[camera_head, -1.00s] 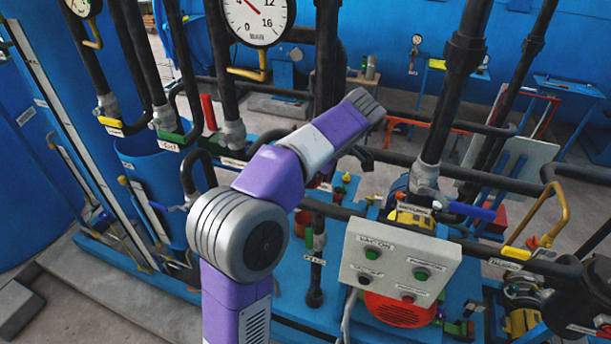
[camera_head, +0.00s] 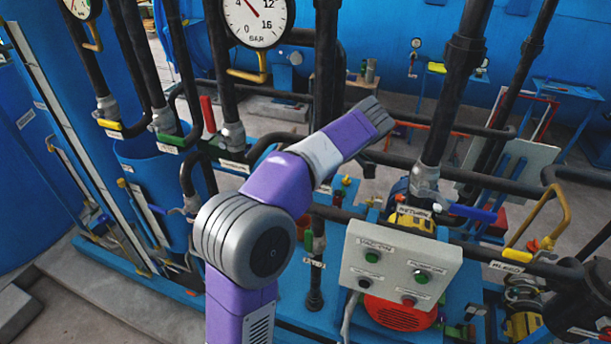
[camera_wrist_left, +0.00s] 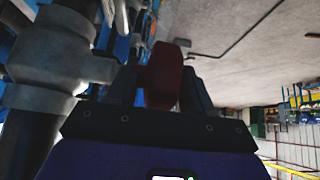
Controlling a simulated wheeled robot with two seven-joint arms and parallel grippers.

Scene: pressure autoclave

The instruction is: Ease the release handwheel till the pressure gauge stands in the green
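The pressure gauge (camera_head: 262,27), a white dial marked BAR, is at the top of the head view, its upper part cut off. Its red needle points up and left, a little past 4. I cannot make out a green band. My left arm rises across the middle of the head view, and its gripper is mostly hidden there. In the left wrist view a red part (camera_wrist_left: 164,75), likely the release handwheel seen edge-on, fills the gap between the fingers of my left gripper (camera_wrist_left: 165,88). The gripper appears shut on it. My right gripper is out of view.
A grey panel with several buttons (camera_head: 395,268) stands right of my arm. Thick dark pipes (camera_head: 455,95) rise around it, and a grey pipe fitting (camera_wrist_left: 55,60) is close left of the gripper. A second gauge (camera_head: 80,8) is at top left.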

